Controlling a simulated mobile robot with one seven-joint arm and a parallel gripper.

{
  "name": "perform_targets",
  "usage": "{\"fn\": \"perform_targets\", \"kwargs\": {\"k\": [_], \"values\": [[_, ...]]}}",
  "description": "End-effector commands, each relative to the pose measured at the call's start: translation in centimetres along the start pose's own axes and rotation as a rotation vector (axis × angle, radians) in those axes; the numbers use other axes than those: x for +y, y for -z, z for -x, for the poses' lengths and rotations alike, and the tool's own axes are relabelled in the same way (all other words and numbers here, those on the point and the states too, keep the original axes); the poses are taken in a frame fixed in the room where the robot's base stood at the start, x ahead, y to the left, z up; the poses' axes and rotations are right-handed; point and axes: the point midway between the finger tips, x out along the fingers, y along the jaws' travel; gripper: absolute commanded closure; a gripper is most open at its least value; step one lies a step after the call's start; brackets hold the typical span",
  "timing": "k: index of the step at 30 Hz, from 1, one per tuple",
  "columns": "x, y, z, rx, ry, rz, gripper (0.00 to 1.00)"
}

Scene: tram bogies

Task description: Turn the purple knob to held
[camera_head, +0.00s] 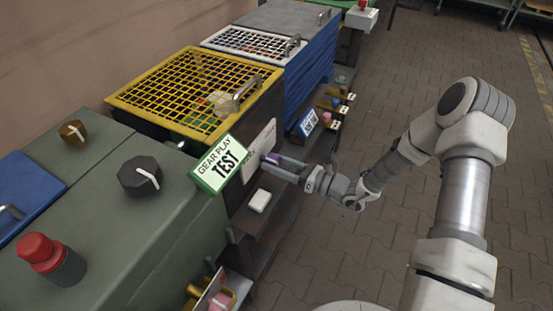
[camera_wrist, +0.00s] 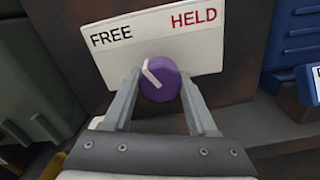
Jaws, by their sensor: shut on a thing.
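The purple knob (camera_wrist: 160,84) sits on a white plate (camera_wrist: 99,57) marked FREE in black at left and HELD in red at right. The knob's white pointer line runs up and to the left, toward FREE. My gripper (camera_wrist: 158,90) is shut on the knob, one finger on each side of it. In the head view my gripper (camera_head: 284,164) reaches from the right to the purple knob (camera_head: 271,158) on the front of the yellow-grid box. The plate (camera_head: 262,145) there is partly hidden by a green and white sign.
The GEAR PLAY TEST sign (camera_head: 220,165) stands close left of the knob. A white block (camera_head: 259,200) lies on the ledge below. A blue bin (camera_head: 310,65) stands beyond the yellow-grid box (camera_head: 190,92). Paved floor (camera_head: 385,70) is open at right.

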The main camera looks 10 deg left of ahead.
Motion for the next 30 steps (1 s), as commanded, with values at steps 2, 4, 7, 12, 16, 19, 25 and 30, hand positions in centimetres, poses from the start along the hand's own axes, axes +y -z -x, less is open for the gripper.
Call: {"fn": "perform_targets", "kwargs": {"k": [2, 4, 7, 12, 16, 19, 25, 30], "values": [[0.1, -0.39, 0.07, 0.001, 0.003, -0.069, 0.98], [0.14, -0.41, 0.06, 0.0, 0.002, -0.135, 0.98], [0.12, -0.41, 0.07, 0.0, 0.002, -0.23, 0.98], [0.13, -0.37, 0.07, 0.0, 0.002, -0.391, 0.98], [0.14, -0.31, 0.06, 0.001, 0.002, -0.515, 0.98], [0.13, -0.28, 0.07, 0.0, 0.001, -0.609, 0.98], [0.14, -0.22, 0.06, 0.0, 0.001, -0.797, 0.98], [0.12, -0.13, 0.07, 0.001, 0.002, -0.94, 0.98]]}}
